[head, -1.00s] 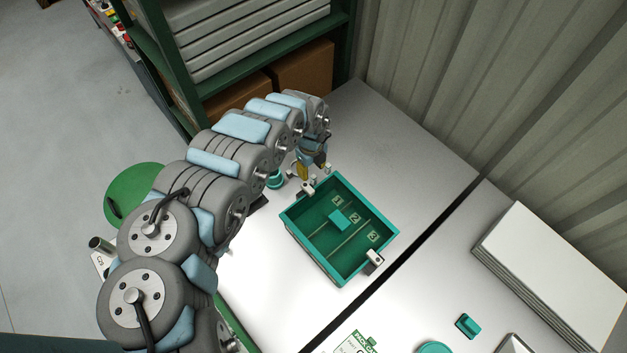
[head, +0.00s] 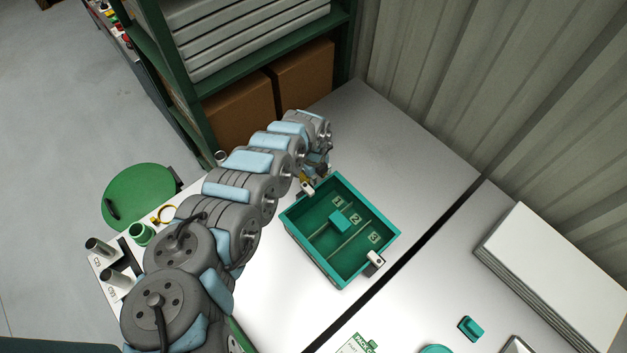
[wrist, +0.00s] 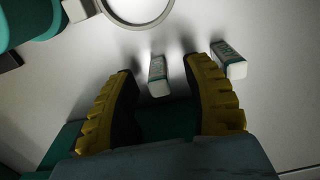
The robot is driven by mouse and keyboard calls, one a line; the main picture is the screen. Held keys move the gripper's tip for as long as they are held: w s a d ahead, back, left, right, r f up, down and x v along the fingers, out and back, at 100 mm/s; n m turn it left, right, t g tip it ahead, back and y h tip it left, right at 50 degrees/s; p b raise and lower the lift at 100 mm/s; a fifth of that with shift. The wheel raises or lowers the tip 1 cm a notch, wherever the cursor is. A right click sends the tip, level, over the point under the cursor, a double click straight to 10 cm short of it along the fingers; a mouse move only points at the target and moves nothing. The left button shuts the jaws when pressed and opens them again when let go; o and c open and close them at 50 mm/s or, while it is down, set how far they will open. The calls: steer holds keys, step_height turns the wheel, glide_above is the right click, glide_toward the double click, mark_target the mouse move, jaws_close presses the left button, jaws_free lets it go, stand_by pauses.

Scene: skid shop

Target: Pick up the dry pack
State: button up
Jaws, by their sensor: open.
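In the wrist view, two small white packs with teal labels rest on the pale bench. One pack (wrist: 157,76) lies in the gap between my finger tips, and the other (wrist: 229,60) is just outside the right finger. The labels are too small to read, so I cannot tell which is the dry pack. My gripper (wrist: 162,70) is open, with yellow ribbed fingers on either side of the first pack and no visible grip on it.
The teal tray (head: 315,262) has numbered compartments and a teal block (head: 341,221) inside. A pale ring-shaped rim (wrist: 138,22) and teal round objects (wrist: 30,22) are close to my gripper. Cardboard boxes (head: 302,78) stand on the shelf behind.

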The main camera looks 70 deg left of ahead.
steer(key=shift+f, duration=0.5)
jaws_close()
steer(key=shift+r, duration=0.15)
